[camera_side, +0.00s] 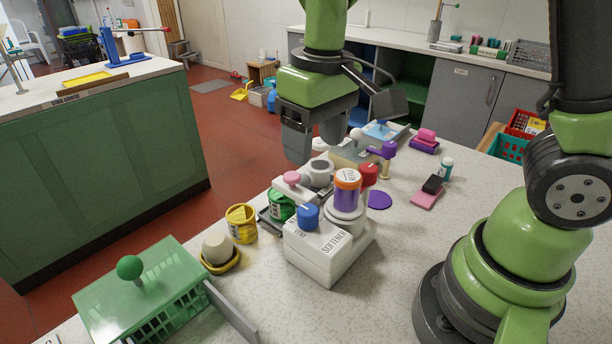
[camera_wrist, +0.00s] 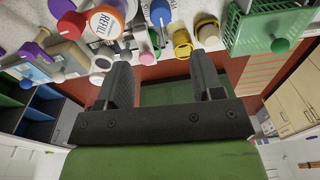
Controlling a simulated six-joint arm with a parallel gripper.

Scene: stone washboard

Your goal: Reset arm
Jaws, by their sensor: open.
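My gripper (camera_wrist: 165,85) is open and empty in the wrist view, its two dark fingers apart. In the side view my gripper (camera_side: 315,150) hangs above the far side of the worktop (camera_side: 400,260), behind the softener dispenser. The white softener dispenser (camera_side: 330,250) stands on the worktop with a blue knob (camera_side: 308,216) on it. A purple refill jar with an orange lid (camera_side: 347,190) stands on top of it. The refill lid also shows in the wrist view (camera_wrist: 106,22). Nothing is held.
A green basket with a round knob (camera_side: 150,295), a yellow cup (camera_side: 241,222) and a beige ball in a yellow dish (camera_side: 218,252) stand at left. A pink block (camera_side: 427,199) and a purple disc (camera_side: 379,200) lie at right. Open floor (camera_side: 225,150) lies beyond the worktop.

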